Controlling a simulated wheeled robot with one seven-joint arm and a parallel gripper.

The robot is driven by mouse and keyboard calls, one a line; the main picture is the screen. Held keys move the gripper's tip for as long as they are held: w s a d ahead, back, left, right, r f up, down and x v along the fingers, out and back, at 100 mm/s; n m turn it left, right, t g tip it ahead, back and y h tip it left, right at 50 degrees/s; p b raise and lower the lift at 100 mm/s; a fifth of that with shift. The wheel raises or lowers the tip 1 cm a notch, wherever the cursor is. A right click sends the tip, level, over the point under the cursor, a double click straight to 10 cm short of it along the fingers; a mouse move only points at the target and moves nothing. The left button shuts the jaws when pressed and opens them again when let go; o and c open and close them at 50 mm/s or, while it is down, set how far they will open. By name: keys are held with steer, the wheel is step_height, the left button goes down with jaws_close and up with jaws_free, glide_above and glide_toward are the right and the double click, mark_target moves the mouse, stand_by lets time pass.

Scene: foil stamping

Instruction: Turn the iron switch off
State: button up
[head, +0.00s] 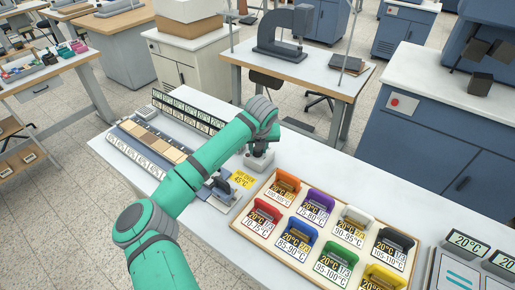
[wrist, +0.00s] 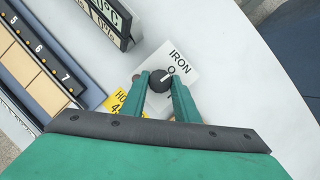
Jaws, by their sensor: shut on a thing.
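The iron switch is a dark round knob (wrist: 160,80) on a white plate marked IRON (wrist: 182,66) in the wrist view. A pale pointer line on the knob slants toward the upper right, near a letter O. The rest of the lettering is hidden by a finger. My gripper (wrist: 160,84) has one green finger on each side of the knob and is shut on it. In the head view my gripper (head: 262,148) is low over the bench, behind the yellow card, and hides the knob.
A yellow card (head: 242,181) lies just beside the switch. A tray (head: 268,232) of several coloured holders stands at front right. A numbered rack (head: 135,148) and a row of displays (head: 190,112) lie to the left. Bare white bench (head: 330,172) extends to the right.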

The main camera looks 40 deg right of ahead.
steer(key=shift+n+y, duration=0.3)
steer(key=shift+n, duration=0.3)
steer(key=o, duration=1.1)
steer(key=shift+c, duration=0.2)
steer(key=v, duration=1)
steer(key=shift+s+r, duration=0.2)
steer(key=shift+r, duration=0.15)
steer(key=shift+a, duration=0.1)
